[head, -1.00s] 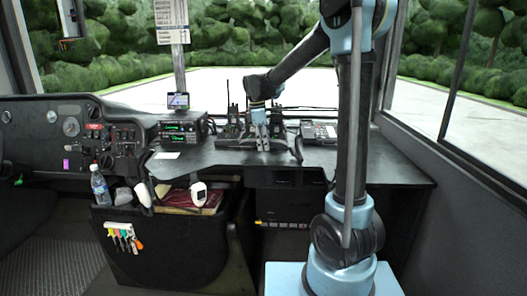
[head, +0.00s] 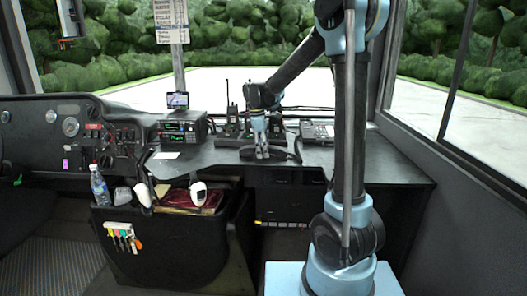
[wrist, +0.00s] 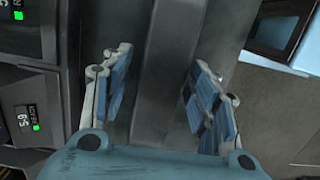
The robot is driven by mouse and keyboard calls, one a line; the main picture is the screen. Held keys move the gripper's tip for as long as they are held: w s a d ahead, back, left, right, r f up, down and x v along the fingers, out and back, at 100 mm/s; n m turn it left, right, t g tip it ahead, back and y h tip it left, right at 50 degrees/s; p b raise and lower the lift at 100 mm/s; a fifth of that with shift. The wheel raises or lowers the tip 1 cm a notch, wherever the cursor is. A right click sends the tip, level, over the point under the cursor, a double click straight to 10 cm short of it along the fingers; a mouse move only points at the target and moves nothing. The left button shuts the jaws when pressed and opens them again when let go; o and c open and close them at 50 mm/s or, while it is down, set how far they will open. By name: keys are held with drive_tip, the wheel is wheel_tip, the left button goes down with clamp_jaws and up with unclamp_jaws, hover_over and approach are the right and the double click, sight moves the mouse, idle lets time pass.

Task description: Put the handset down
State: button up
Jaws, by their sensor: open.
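My gripper (head: 261,152) hangs over the front part of the black desk, fingers pointing down. In the wrist view my gripper (wrist: 160,95) shows its two blue and white fingers wide apart, with a gap between them. A dark, long shape (head: 283,154) lies at desk level beside the fingertips in the head view; it may be the handset, but it is small and partly hidden by the gripper. A dark grey band runs between the fingers in the wrist view; I cannot tell whether it is the handset or the desk.
A radio unit (head: 183,130) with green displays stands left on the desk (head: 215,158). Handheld radios (head: 232,120) stand behind my gripper, and a desk phone (head: 317,131) is to the right. The right desk end is clear.

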wheel_tip(320, 180, up, 12)
drive_tip(key=a, duration=0.2)
drive_tip(key=s+d+m, duration=0.4)
drive_tip(key=s+d, duration=0.3)
drive_tip(key=d, duration=0.2)
drive_tip(key=s+d+f+m+t, duration=0.1)
drive_tip(key=s+d+f+m, duration=0.5)
drive_tip(key=s+f, duration=0.3)
drive_tip(key=s+d+f+m+t+y, duration=0.1)
drive_tip(key=s+d+f+m, duration=0.6)
drive_tip(key=s, duration=0.8)
wheel_tip(320, 180, down, 3)
drive_tip(key=shift+s+d+f+y, duration=0.1)
drive_tip(key=shift+s+d+y, duration=0.25)
drive_tip(key=shift+d, duration=0.55)
